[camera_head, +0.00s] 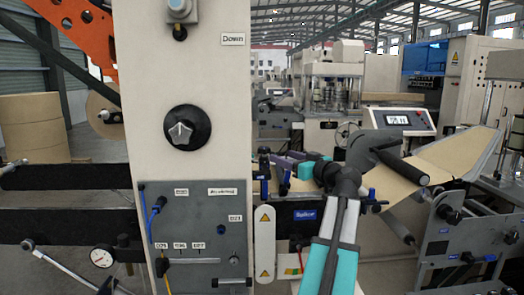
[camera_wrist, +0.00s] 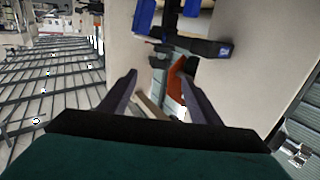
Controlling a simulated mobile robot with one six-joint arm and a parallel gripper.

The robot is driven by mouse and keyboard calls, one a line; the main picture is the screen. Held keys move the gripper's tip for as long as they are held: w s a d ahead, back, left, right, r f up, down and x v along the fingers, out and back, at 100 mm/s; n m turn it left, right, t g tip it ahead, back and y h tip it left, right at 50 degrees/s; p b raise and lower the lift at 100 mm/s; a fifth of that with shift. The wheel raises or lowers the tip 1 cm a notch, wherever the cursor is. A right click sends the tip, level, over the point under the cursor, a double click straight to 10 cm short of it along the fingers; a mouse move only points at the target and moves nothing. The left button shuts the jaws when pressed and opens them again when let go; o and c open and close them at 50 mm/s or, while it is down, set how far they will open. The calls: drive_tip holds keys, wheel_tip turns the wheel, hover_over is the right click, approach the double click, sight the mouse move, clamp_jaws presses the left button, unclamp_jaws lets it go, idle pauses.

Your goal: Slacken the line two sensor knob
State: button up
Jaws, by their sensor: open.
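A large round black knob with a silver star-shaped grip (camera_head: 187,133) sits on the pale column in the head view. I cannot read any label that marks it as line two's sensor knob. A silver fitting with a black knob below it (camera_head: 179,8) is higher up, cut by the top edge. My gripper (camera_head: 283,168) is right of the column, small and partly hidden among machine parts. In the wrist view my gripper (camera_wrist: 161,95) is open, with nothing between its two dark fingers. A silver, knob-like part (camera_wrist: 297,154) shows at that view's lower right edge.
A grey panel (camera_head: 210,240) with small knobs and cables is low on the column. Blue-handled parts (camera_head: 264,165) stand by the column's right edge; blue and black parts (camera_wrist: 195,45) lie beyond my fingers. A brown paper web (camera_head: 425,170) and black roller (camera_head: 402,166) are at right.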

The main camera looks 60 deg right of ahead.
sight(268, 151)
drive_tip(key=p+x, duration=0.3)
drive_tip(key=x, duration=0.9)
drive_tip(key=shift+w+d, duration=0.15)
drive_tip(key=shift+w, duration=0.05)
drive_tip(key=c, duration=0.9)
drive_tip(key=shift+a+f, duration=0.1)
drive_tip(key=shift+a, duration=0.2)
drive_tip(key=shift+c, duration=0.8)
drive_tip(key=shift+d, duration=0.25)
